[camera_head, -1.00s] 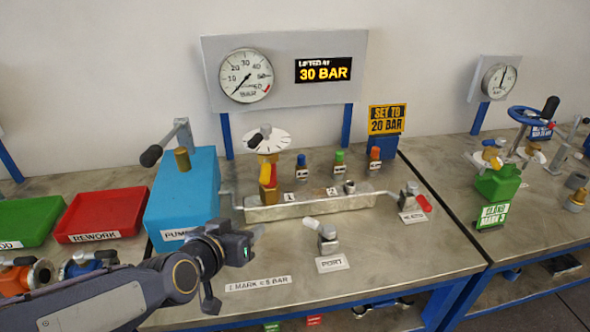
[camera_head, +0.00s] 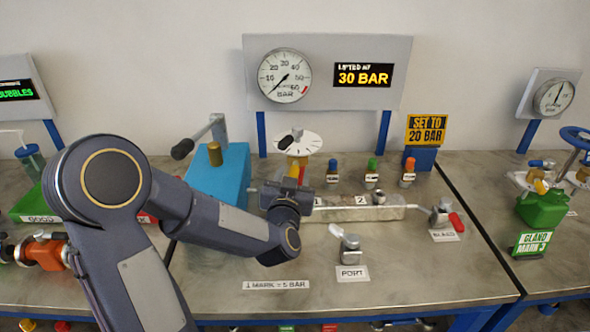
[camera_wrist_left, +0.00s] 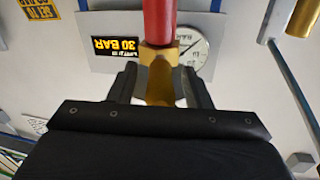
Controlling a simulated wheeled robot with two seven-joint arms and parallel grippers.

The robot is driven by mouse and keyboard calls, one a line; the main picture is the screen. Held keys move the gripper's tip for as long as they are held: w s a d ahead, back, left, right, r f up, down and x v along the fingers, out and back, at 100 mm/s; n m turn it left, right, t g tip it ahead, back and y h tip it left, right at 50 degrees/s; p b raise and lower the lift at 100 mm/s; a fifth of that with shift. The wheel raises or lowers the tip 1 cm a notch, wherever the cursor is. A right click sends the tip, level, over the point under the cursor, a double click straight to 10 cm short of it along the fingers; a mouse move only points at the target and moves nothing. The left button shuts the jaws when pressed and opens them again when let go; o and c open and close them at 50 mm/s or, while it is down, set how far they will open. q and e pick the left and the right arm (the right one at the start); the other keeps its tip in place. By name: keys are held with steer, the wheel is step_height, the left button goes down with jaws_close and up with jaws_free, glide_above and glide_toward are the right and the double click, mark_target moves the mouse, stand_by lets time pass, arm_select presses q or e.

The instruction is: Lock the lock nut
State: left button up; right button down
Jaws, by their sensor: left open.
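The brass and red valve stands at position 1 of the manifold (camera_head: 385,214), under a white marked dial (camera_head: 308,143) with a black-knobbed handle. In the head view my left gripper (camera_head: 296,182) is at the valve body and hides most of it. In the left wrist view, which is upside down, the open jaws (camera_wrist_left: 160,84) stand either side of a brass part. A brass hex piece (camera_wrist_left: 159,58), which looks like the lock nut, adjoins the red body (camera_wrist_left: 159,20). Jaw contact cannot be told. My right gripper is out of view.
The display (camera_head: 362,75) reads 30 BAR; the yellow sign (camera_head: 426,129) says SET TO 20 BAR. A blue pump (camera_head: 222,176) stands left of the valve, several small capped fittings right. The port fitting (camera_head: 349,250) is in front. The bench front is mostly clear.

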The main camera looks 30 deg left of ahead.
arm_select(q)
steer(key=shift+x, duration=0.85)
jaws_close()
